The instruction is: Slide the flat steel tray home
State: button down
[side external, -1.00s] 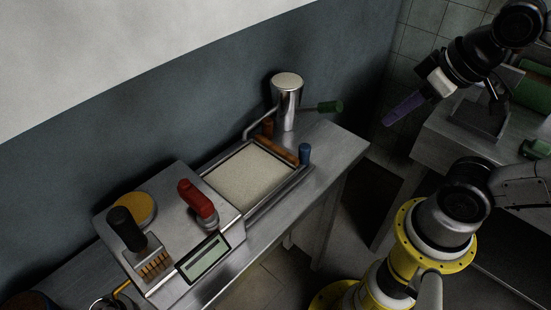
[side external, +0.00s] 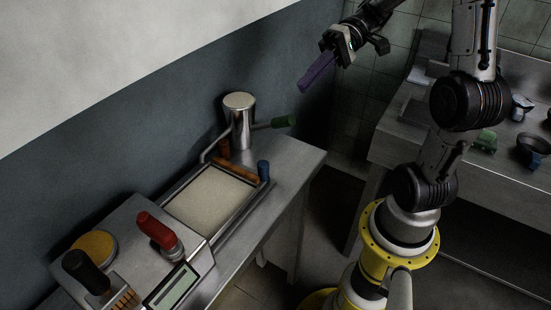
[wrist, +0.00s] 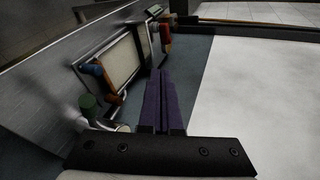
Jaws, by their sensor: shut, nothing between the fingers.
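The flat tray (side external: 210,197) has a thin steel rim and a pale, bare bed. It lies on the bench in the side view, between the control box and a steel cylinder. An orange-brown handle bar (side external: 234,168) crosses its far end, next to a blue knob (side external: 263,170). The tray (wrist: 122,62) also shows in the wrist view, left of my fingers. My gripper (side external: 304,86) has purple fingers, shut and empty. It hangs in the air to the right of the steel cylinder, apart from the tray. The fingers (wrist: 160,95) also show closed together in the wrist view.
The steel cylinder (side external: 239,125) and a green-ended lever (side external: 284,121) stand beyond the tray. The control box (side external: 130,255) carries a red-handled lever (side external: 157,232), a black knob and a small screen. A wall runs behind the bench. The bench's right end (side external: 290,155) is clear.

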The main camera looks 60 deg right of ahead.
jog(key=w+d+m+t+y, duration=0.25)
jog(key=d+t, duration=0.35)
jog(key=d, duration=0.5)
jog(key=shift+n+y, duration=0.25)
jog(key=shift+n, duration=0.1)
jog(key=f, duration=1.5)
jog(key=a+f, duration=0.1)
jog(key=f, duration=0.7)
jog(key=x, duration=1)
jog(key=shift+a, duration=0.3)
jog(key=shift+s+a, duration=0.2)
jog(key=shift+a, duration=0.3)
jog(key=shift+s+a, duration=0.2)
jog(key=shift+a, duration=0.3)
jog(key=shift+s+a, duration=0.2)
jog(key=shift+a, duration=0.4)
